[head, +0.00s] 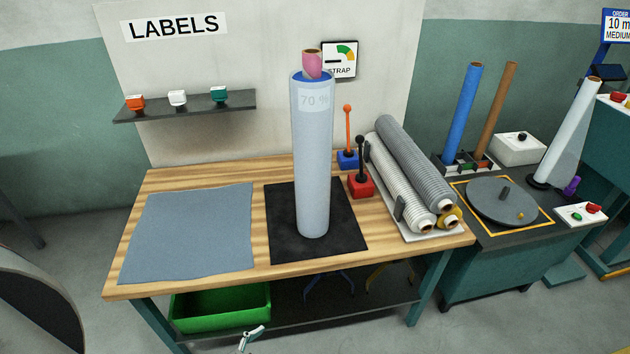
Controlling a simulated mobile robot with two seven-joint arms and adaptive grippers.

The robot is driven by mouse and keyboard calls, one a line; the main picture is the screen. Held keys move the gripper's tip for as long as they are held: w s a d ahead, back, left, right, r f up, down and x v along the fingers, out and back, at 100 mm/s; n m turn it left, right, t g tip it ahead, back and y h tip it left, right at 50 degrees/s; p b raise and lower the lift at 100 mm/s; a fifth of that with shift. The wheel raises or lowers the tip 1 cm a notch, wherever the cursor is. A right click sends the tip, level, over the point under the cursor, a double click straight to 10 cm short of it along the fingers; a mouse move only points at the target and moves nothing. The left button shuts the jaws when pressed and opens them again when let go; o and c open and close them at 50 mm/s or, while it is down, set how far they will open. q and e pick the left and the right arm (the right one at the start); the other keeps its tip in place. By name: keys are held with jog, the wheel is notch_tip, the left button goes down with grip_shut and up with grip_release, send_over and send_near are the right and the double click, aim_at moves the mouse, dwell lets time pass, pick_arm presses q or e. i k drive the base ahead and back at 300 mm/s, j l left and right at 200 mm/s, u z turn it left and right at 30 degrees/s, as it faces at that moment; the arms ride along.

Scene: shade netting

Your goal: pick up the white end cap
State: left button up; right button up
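I cannot make out a piece that is surely the white end cap. A small white piece (177,98) sits on the dark wall shelf (240,103), between an orange piece (135,103) and a teal piece (219,95). The pieces are too small to tell what they are. A tall pale grey-blue roll (312,160) marked "70 %" stands upright on a black mat (345,220), with a pink piece (312,65) at its top.
The wooden table (180,270) holds a flat grey net sheet (190,230), blue (348,159) and red (361,187) lever stands, and lying rolls (415,160). A green bin (220,308) is below. A turntable bench (510,250) stands right. The table's front edge is clear.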

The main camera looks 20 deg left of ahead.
aim_at(177, 98)
jog(key=u, duration=1.45)
jog(key=i+j+z, duration=0.1)
jog(key=j, duration=0.45)
jog(key=i+j, duration=0.15)
jog(key=j, duration=0.4)
jog(key=i+j+z, duration=0.15)
jog(key=j, duration=0.4)
jog(key=i+j+z, duration=0.1)
jog(key=j, duration=1)
jog(key=i+z, duration=0.05)
